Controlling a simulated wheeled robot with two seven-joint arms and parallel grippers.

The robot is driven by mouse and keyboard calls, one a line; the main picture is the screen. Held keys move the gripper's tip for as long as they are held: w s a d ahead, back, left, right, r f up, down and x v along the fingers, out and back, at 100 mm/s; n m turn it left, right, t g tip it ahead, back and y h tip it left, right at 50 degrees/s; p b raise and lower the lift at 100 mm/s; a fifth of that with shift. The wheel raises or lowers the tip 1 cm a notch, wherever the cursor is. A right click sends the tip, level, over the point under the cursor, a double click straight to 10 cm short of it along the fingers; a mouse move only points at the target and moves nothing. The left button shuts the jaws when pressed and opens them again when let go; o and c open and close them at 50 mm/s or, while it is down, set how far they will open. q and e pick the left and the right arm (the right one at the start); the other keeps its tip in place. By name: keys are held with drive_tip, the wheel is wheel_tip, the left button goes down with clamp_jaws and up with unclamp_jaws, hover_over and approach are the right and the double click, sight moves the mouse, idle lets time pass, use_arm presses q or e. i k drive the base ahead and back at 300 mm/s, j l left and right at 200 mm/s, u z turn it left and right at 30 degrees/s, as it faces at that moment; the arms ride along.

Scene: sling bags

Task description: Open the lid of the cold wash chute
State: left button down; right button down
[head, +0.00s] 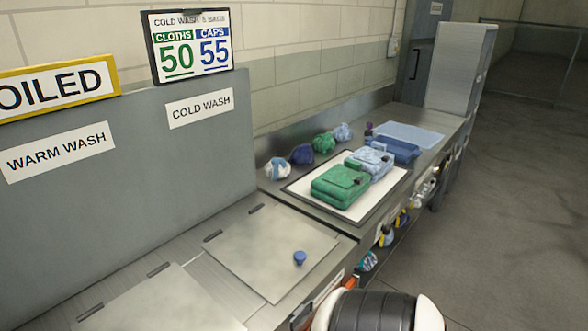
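The cold wash chute lid (268,243) is a flat grey metal panel in the counter, below the COLD WASH sign (200,108). It lies shut, level with the counter top. A small blue knob (299,258) stands near its front right part. Dark hinge pieces show along its back left edge. Neither gripper is in view. A black and white part of my own body shows at the bottom edge, in front of the counter.
Another flat lid (160,301) lies left, below the WARM WASH sign (58,151). A white mat (344,208) right of the cold wash lid holds green (340,184) and light blue (369,161) folded bags. Several rolled items lie behind. A grey back panel (130,190) rises behind the lids.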

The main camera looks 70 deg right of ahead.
sight(271, 251)
drive_tip(key=z, duration=1.9)
drive_tip(key=l+u, duration=0.1)
drive_tip(key=l, duration=0.7)
drive_tip(key=k+l+u, duration=0.1)
drive_tip(key=l, duration=0.65)
